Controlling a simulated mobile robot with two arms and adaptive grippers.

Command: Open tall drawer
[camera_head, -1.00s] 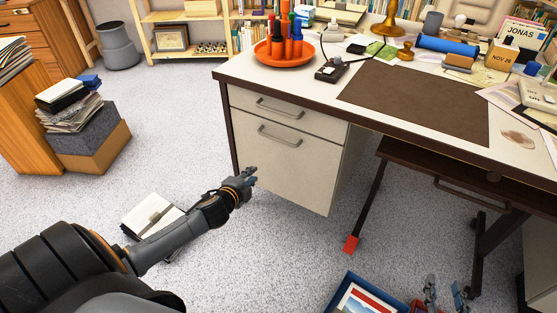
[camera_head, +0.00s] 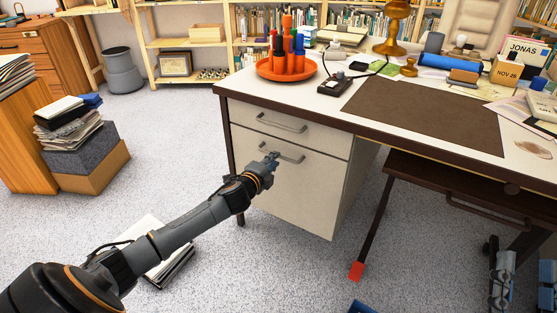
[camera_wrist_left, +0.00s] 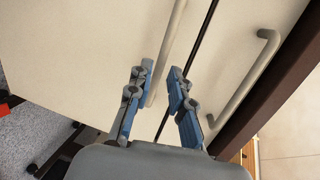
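The tall drawer (camera_head: 300,190) is the lower, deeper cream front of the desk pedestal and is closed. Its bar handle (camera_head: 290,156) lies near its top edge; the handle also shows in the left wrist view (camera_wrist_left: 170,45). My left gripper (camera_head: 272,158) is at this handle in the head view. In the left wrist view its two blue-grey fingers (camera_wrist_left: 160,90) are apart, with the handle's end close beside the left finger; I cannot tell whether they touch. My right gripper (camera_head: 525,275) is low at the right edge, fingers apart, partly cut off.
The shallow upper drawer (camera_head: 285,125) is closed, with its own handle (camera_wrist_left: 250,80). The desk (camera_head: 215,89) carries an orange tray (camera_head: 285,76) and a brown mat (camera_head: 430,115). A book (camera_head: 160,255) lies on the floor beneath my left arm. Carpet left of the desk is mostly clear.

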